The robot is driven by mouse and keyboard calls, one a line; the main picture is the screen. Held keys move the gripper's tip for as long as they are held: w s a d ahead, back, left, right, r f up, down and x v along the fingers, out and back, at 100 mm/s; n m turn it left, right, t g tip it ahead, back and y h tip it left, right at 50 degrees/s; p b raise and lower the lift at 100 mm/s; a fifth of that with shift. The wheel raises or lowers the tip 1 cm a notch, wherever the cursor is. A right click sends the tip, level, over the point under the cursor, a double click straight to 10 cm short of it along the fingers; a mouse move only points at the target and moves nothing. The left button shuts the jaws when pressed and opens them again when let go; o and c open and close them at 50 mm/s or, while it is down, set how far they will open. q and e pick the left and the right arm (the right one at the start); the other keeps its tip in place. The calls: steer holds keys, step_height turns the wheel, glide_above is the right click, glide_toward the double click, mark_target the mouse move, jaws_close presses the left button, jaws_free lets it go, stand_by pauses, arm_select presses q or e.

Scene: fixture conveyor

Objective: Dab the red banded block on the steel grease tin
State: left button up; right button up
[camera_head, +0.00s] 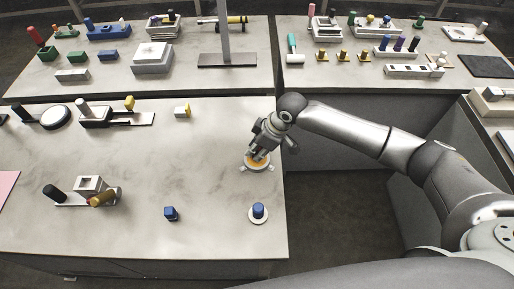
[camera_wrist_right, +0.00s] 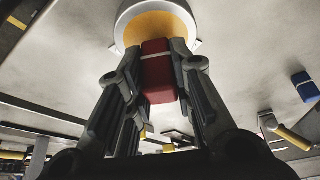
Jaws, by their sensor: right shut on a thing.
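The steel grease tin (camera_head: 257,169) stands near the right edge of the front table, a round tin with orange-yellow grease inside. In the right wrist view the tin (camera_wrist_right: 123,24) is at the top. My right gripper (camera_head: 257,156) is at the tin's mouth, pointing down. It is shut on the red banded block (camera_wrist_right: 158,76), which has a pale band across it. The block's far end lies against the yellow area in the wrist view; I cannot tell whether it touches the grease. The gripper mostly hides the block in the head view. My left gripper is not in view.
A blue piece (camera_head: 258,210) sits on a white disc in front of the tin. A fixture with cylinders (camera_head: 72,198) is farther left. The table between is clear.

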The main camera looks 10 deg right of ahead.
steer(key=shift+f, duration=0.5)
stand_by(0.4)
steer(key=shift+s+f, duration=0.1)
steer(key=shift+f, duration=0.05)
stand_by(1.6)
step_height(320, 180, up, 7)
steer(key=p, duration=0.7)
stand_by(0.8)
